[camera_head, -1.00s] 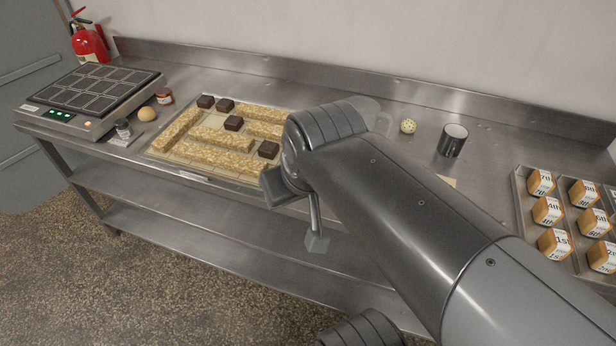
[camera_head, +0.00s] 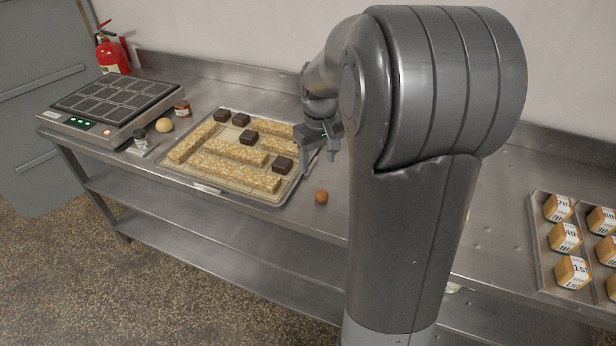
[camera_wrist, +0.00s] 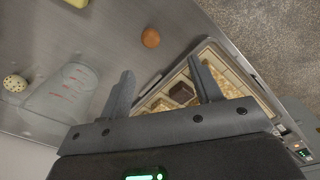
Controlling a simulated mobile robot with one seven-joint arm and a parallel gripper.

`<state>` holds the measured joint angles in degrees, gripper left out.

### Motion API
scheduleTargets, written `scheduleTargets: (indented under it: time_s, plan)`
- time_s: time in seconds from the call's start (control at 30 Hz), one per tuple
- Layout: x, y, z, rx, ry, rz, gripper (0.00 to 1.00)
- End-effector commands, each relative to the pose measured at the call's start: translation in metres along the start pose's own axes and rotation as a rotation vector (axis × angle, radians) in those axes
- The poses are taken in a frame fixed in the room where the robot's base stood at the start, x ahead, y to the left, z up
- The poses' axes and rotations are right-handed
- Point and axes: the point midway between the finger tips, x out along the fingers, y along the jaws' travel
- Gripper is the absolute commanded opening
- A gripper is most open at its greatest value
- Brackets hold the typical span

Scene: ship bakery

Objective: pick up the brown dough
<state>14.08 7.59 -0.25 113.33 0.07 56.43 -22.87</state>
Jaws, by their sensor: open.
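The brown dough (camera_head: 321,197) is a small round ball on the steel counter, right of the tray and near the counter's front edge. In the wrist view the brown dough (camera_wrist: 151,38) lies beyond my fingertips, a little left of the middle. My gripper (camera_head: 325,146) is open and empty above the counter by the tray's right edge. Its two fingers (camera_wrist: 160,78) stand wide apart in the wrist view, and the dough is clear of both.
A tray (camera_head: 205,186) holds oat-like bars and several dark cubes. A clear measuring jug (camera_wrist: 62,95), a speckled ball (camera_wrist: 14,83) and a yellow block (camera_wrist: 76,20) lie on the counter. Labelled blocks stand at right.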

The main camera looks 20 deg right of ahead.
Motion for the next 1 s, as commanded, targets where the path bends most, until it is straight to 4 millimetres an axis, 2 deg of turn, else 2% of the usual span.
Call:
scheduleTargets:
  time_s: [0.1, 0.23, 0.53, 0.77, 1.0]
  plan:
    - [0.017, 0.013, -0.009, -0.008, -0.03, -0.012, 0.58]
    - [0.027, 0.019, -0.013, -0.015, -0.043, -0.018, 0.58]
    - [0.07, 0.02, -0.011, -0.016, -0.047, -0.02, 0.58]
    - [0.087, 0.02, -0.01, -0.016, -0.044, -0.019, 0.58]
    - [0.123, 0.023, -0.007, -0.016, -0.046, -0.019, 0.58]
